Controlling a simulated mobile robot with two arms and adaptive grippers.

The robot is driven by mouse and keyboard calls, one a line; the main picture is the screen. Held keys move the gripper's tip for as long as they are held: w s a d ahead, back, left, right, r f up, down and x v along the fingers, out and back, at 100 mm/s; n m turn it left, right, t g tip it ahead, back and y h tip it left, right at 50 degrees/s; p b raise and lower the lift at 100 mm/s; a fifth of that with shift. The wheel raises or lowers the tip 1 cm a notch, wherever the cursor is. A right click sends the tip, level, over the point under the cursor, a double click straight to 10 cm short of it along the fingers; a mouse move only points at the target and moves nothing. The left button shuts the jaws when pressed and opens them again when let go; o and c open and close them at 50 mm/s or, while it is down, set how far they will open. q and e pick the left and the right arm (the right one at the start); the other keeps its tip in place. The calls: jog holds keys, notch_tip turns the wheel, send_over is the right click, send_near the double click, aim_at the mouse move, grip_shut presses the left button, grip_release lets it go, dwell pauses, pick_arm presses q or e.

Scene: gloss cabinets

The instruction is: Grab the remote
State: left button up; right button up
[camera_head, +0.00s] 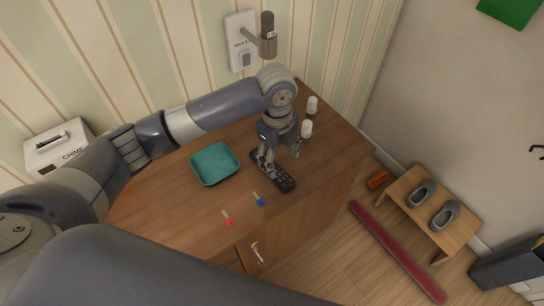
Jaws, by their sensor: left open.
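The remote (283,182) is a dark, slim bar with small buttons, lying on the wooden cabinet top (180,215). My left gripper (269,166) points down over the remote's upper-left end, with its fingers open. The fingers cover part of that end, and I cannot tell whether they touch it. My right gripper is not in view.
A teal tray (214,164) sits left of the remote. A blue-headed key (260,201) and a red-headed key (228,219) lie in front. White cylinders (306,129) stand behind the gripper. A white CHIME box (58,148) is at the left.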

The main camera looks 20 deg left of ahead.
aim_at(283, 180)
pick_arm(q)
jog(key=shift+m+y, duration=0.3)
jog(key=shift+m, duration=0.1)
jog(key=f, duration=0.1)
jog(key=w+a+f, duration=0.1)
jog(key=a+f, duration=0.1)
jog(key=shift+w+f+p, duration=0.3)
jog(key=shift+f+p, duration=0.05)
jog(key=shift+p, duration=0.05)
jog(key=shift+w+d+f+p, duration=0.15)
jog(key=shift+f+p, duration=0.6)
jog(key=shift+f, duration=1.95)
jog(key=c, duration=1.2)
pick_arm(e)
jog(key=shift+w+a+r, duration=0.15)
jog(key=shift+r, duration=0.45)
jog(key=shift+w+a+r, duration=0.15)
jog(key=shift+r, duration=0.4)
